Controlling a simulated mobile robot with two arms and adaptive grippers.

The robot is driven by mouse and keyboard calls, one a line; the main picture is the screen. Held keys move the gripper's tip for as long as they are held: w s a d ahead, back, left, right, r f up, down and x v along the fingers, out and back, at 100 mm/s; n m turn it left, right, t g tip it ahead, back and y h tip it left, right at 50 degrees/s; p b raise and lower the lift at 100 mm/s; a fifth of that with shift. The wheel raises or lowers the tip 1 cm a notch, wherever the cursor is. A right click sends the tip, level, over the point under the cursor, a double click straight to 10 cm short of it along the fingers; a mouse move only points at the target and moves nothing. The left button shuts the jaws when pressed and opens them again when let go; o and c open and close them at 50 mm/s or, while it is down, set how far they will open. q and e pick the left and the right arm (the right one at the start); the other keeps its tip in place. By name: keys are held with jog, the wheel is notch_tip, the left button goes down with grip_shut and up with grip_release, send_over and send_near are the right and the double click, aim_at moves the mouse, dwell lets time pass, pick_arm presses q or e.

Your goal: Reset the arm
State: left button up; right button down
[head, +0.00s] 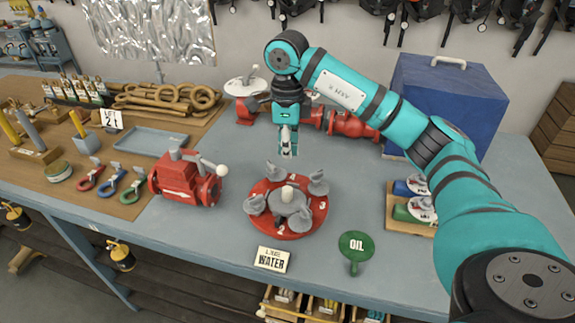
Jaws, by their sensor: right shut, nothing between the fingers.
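My right arm comes in from the right, rises over the workbench and bends down at its elbow-like joint. My right gripper (288,148) points down, shut and empty, above the far side of a red round base (262,226) that carries several grey pieces and numbers. The gripper appears apart from the base. My left gripper is not in the head view.
A red valve body (178,180) stands left of the base. Red pipework (345,124) and a blue case (447,95) are behind my arm. A WATER sign (272,260) and green OIL tag (355,245) lie near the front edge. Bare bench (225,250) shows left of the sign.

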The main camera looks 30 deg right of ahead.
jog(key=shift+r, duration=1.75)
